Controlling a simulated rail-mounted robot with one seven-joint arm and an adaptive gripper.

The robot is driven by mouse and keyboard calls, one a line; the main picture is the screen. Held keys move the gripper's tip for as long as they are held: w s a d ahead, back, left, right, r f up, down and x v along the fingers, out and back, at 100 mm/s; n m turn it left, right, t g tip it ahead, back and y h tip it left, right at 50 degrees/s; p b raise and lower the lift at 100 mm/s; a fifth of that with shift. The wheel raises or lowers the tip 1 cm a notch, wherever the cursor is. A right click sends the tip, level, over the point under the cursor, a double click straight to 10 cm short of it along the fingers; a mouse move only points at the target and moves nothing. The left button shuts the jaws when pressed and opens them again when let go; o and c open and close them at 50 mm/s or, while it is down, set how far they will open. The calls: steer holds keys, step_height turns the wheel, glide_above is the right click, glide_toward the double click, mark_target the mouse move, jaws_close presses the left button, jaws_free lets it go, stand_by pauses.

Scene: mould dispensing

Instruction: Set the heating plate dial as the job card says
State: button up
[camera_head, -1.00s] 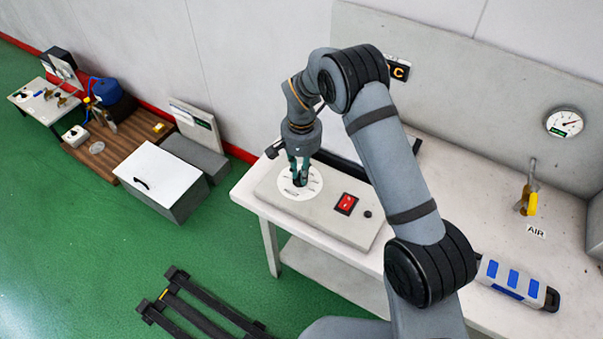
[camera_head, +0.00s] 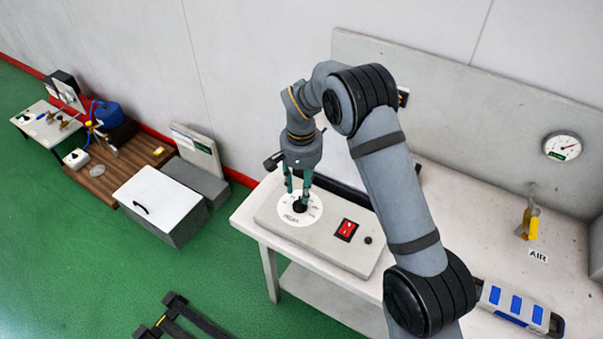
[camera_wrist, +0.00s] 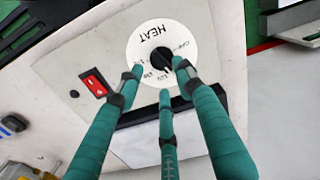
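The heating plate (camera_head: 325,238) is a light grey slab at the left end of the bench. Its round white dial face (camera_head: 284,217), marked HEAT, carries a black knob (camera_head: 299,206). In the wrist view the dial face (camera_wrist: 143,40) and knob (camera_wrist: 161,62) sit between the fingertips. The printed scale numbers are too small to read surely, and I cannot tell which mark the knob points at. My gripper (camera_head: 298,194) points down just above the knob. Its green fingers are spread apart and hold nothing; the gripper also shows in the wrist view (camera_wrist: 157,78). No readable job card shows.
A red rocker switch (camera_head: 346,230) and a small black button (camera_head: 368,240) are on the plate's right. A gauge (camera_head: 562,147), an AIR valve (camera_head: 529,222) and a blue-and-white device (camera_head: 512,303) are farther right. My arm hides part of the back panel.

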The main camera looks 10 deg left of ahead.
mark_target(301, 201)
step_height(301, 201, up, 7)
steer(key=shift+r, duration=0.15)
stand_by(0.5)
step_height(301, 201, down, 12)
steer(key=shift+f, duration=0.25)
steer(key=shift+r+n+p, duration=0.3)
steer(key=shift+r+p, duration=0.05)
steer(key=shift+p, duration=0.25)
steer(key=shift+f, duration=0.1)
steer(key=shift+n, duration=0.3)
steer(key=shift+f, duration=0.1)
